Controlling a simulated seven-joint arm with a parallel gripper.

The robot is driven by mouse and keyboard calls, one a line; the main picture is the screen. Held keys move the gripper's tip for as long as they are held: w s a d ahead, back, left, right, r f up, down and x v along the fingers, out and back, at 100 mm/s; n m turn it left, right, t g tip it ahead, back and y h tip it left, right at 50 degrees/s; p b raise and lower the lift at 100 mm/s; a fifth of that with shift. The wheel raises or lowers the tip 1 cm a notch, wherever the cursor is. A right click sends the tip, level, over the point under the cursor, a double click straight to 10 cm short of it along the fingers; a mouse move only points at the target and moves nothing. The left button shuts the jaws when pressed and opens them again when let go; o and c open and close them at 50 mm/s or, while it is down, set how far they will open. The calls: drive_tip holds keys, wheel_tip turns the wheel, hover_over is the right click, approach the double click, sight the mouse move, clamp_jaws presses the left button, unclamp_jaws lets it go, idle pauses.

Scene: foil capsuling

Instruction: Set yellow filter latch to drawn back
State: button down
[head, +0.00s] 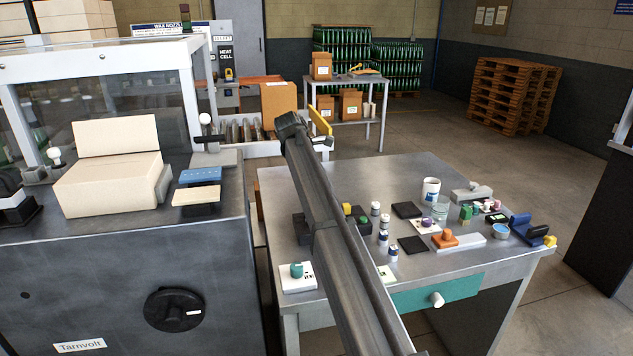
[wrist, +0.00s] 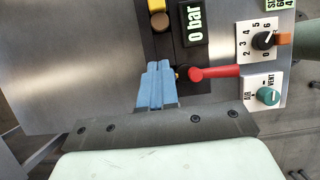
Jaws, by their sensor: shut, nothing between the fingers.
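My gripper (wrist: 155,70) has blue fingers, shut and empty, over a black strip on the brushed-metal surface in the wrist view. A yellow knob (wrist: 157,5) sits on that strip at the top edge, with a brownish round part (wrist: 160,22) just below it. A small yellow patch (wrist: 178,72) shows beside the right side of the fingers. Which of these is the filter latch I cannot tell, nor its setting. Whether the fingers touch anything is hidden.
A red lever (wrist: 215,72) lies right beside the fingers. A 0 bar display (wrist: 194,22), a numbered dial (wrist: 264,40) and a teal AIR/VENT knob (wrist: 267,97) are close by. Cups (head: 431,190) and small blocks crowd the table's right half.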

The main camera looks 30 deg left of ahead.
sight(346, 204)
drive_tip(key=x, duration=0.6)
drive_tip(key=shift+d+f, duration=0.1)
drive_tip(key=shift+f, duration=0.1)
drive_tip(key=shift+w+d+f, duration=0.25)
drive_tip(key=shift+w+d, duration=0.7)
drive_tip(key=shift+w, duration=0.1)
drive_tip(key=shift+w+d, duration=0.5)
drive_tip(key=shift+w+d, duration=1.05)
drive_tip(key=s+a, duration=0.3)
drive_tip(key=v, duration=1)
